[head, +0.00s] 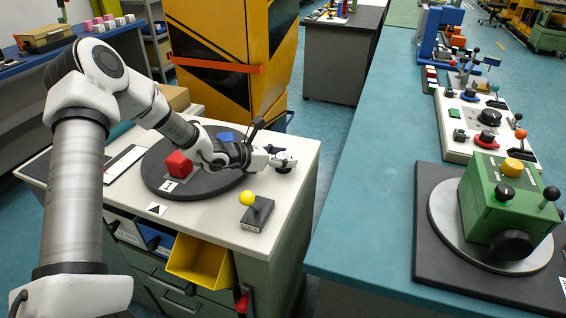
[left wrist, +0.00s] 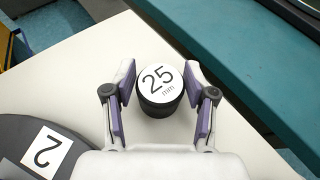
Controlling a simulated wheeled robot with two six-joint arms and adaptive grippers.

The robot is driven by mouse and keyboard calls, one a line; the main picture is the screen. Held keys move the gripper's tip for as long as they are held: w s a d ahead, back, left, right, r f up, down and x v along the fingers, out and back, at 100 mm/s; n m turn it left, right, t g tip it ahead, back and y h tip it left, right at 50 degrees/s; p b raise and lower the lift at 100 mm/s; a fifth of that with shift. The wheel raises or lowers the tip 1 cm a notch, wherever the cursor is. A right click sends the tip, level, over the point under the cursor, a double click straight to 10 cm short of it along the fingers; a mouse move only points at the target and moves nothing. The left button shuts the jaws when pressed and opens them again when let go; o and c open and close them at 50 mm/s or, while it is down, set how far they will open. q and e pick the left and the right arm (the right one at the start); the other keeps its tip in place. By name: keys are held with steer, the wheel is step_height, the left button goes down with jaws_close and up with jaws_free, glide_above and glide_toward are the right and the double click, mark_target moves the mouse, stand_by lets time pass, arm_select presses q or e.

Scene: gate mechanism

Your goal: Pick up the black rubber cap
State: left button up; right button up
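A short black cylinder (left wrist: 160,103) with a white top reading "25 mm" stands upright on the cream bench top; it looks like the black rubber cap. In the head view the cap (head: 284,157) is near the bench's right side, partly hidden by my gripper. My left gripper (left wrist: 160,82) is open, with one finger on each side of the cap. Gaps show between the fingers and the cap in the left wrist view. In the head view my left gripper (head: 273,160) is low over the bench. My right gripper is not in view.
A black turntable (head: 160,184) with a red cube (head: 179,164) lies left of the gripper. A yellow-knobbed lever (head: 247,199) stands near the front edge. A yellow bin (head: 201,262) hangs below. A teal counter (head: 345,225) with a green control box (head: 508,205) is to the right.

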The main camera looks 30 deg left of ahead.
arm_select(q)
steer(key=c, duration=0.4)
steer(key=shift+r, duration=0.1)
steer(key=shift+c, duration=0.2)
